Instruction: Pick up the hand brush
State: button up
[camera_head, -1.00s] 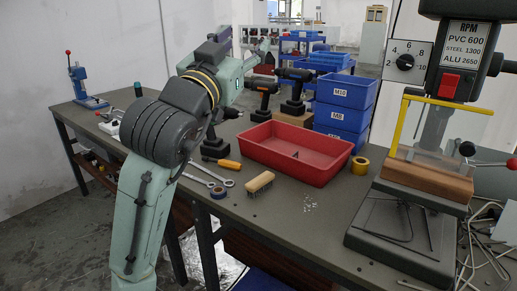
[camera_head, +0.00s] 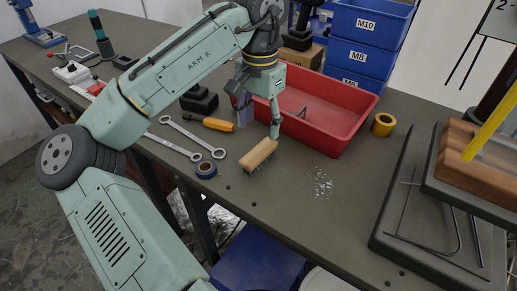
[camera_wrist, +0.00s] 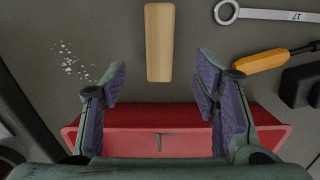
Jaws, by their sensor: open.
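The hand brush (camera_head: 258,154) lies on the workbench near its front edge, wooden back up and bristles down. In the wrist view the brush (camera_wrist: 159,42) shows as a plain wooden block, upright in the picture, beyond the fingertips and roughly between their lines. My gripper (camera_head: 258,122) is above the bench, behind the brush and over the near side of the red tray (camera_head: 343,135). In the wrist view my gripper (camera_wrist: 160,80) is open, its padded fingers wide apart with nothing between them. I see no contact with the brush.
A yellow tape roll (camera_head: 383,124) and the drill press base (camera_head: 420,225) stand further right.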

aim_at(259, 150)
notch_tip(259, 150, down, 9)
jog(key=shift+s+f+p, duration=0.1)
jog(key=shift+f+p, duration=0.1)
jog(key=shift+p, duration=0.3)
jog(key=shift+c, duration=0.6)
jog(key=c, duration=1.2)
